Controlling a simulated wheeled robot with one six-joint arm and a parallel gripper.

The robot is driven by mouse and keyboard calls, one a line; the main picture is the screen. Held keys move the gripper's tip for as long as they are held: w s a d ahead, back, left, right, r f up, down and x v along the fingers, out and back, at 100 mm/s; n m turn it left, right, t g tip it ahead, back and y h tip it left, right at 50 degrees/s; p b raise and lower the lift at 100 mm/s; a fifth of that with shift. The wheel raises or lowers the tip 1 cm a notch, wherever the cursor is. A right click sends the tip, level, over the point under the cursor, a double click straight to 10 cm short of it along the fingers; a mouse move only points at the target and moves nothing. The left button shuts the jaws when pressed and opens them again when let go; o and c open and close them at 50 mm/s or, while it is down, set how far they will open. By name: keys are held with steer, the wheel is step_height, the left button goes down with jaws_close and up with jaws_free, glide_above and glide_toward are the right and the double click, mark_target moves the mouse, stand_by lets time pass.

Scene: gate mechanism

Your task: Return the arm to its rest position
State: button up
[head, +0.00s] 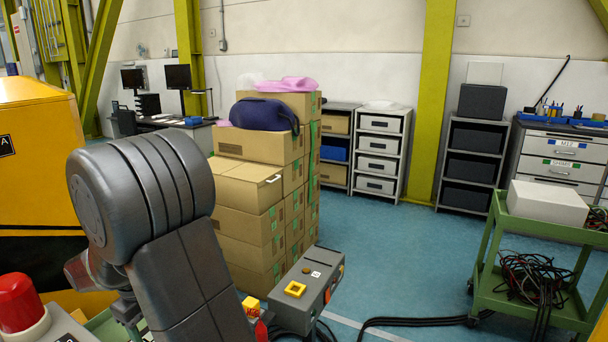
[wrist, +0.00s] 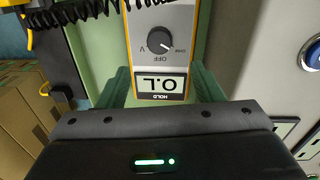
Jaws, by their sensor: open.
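My grey arm (head: 160,220) rises in the left foreground of the head view, bent at a large rounded joint. Its far end is mostly hidden behind its own links there. In the wrist view my gripper (wrist: 164,78) is open, with dark green fingers set apart in front of a dark body with a lit green bar. A grey meter with orange edges (wrist: 184,18) shows beyond and between the fingers, upside down, with a round dial and a display. I cannot tell whether the fingers touch it. No rest position is marked in either view.
A red dome (head: 18,302) stands at the lower left, near a yellow cabinet (head: 40,170). A grey box with a yellow square (head: 308,288) is right of my arm. Stacked cartons (head: 245,190) stand behind. A green cart (head: 530,270) is at right; blue floor lies between.

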steer(key=f, duration=1)
steer(key=shift+w+d+f, duration=0.1)
steer(key=shift+w+f, duration=0.25)
steer(key=shift+f, duration=0.1)
steer(key=m+p, duration=0.2)
steer(key=m, duration=0.4)
steer(key=m+p, duration=0.3)
steer(key=m, duration=0.3)
steer(key=shift+w+g, duration=0.15)
steer(key=shift+g, duration=0.25)
step_height(320, 180, up, 11)
steer(key=b, duration=0.1)
steer(key=shift+a, duration=0.4)
